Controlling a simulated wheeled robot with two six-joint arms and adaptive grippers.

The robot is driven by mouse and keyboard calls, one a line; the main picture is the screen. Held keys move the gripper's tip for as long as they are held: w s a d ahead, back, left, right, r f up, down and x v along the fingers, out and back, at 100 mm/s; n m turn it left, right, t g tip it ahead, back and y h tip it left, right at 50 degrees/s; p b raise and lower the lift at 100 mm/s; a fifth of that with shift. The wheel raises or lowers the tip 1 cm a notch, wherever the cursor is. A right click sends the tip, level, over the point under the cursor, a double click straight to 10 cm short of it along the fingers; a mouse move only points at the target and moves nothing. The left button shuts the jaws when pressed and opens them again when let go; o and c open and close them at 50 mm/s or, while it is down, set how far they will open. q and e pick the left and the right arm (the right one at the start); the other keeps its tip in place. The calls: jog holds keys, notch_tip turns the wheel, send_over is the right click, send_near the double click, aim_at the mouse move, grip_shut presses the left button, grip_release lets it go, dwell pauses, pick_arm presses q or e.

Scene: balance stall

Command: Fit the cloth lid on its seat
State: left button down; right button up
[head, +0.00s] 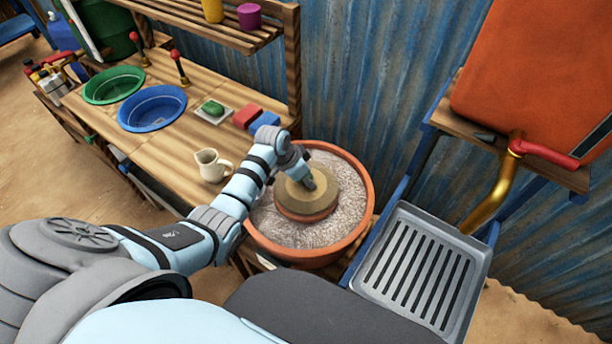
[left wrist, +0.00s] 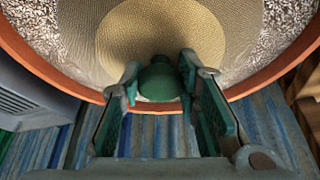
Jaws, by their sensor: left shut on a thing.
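The cloth lid (head: 322,205) is a round tan disc over the small inner terracotta pot (head: 303,216), in the middle of a large sand-filled pot. My left gripper (head: 309,183) is above the lid, pointing down. In the left wrist view the gripper (left wrist: 160,72) is shut on the lid's green knob (left wrist: 159,88), with a finger on each side. The woven top of the lid (left wrist: 165,30) also shows there. The inner pot's rim shows along the lid's near edge; the far side is hidden. I cannot tell whether the lid touches the rim. My right gripper is out of view.
The large terracotta pot (head: 367,180) rings the lid with speckled sand. A cream jug (head: 209,166) stands on the wooden bench to the left, near my arm. A slotted grey tray (head: 420,265) and a brass tap (head: 495,197) are to the right. Corrugated wall behind.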

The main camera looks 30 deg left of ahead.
pick_arm(q)
jog(key=shift+s+r+p, duration=0.1)
jog(key=shift+p, duration=0.2)
dwell(0.4)
jog(key=shift+f, duration=0.35)
dwell(0.4)
jog(key=c, duration=0.6)
grip_release()
jog(key=shift+c, duration=0.2)
jog(key=shift+r+p, duration=2.05)
jog(key=shift+p, duration=0.1)
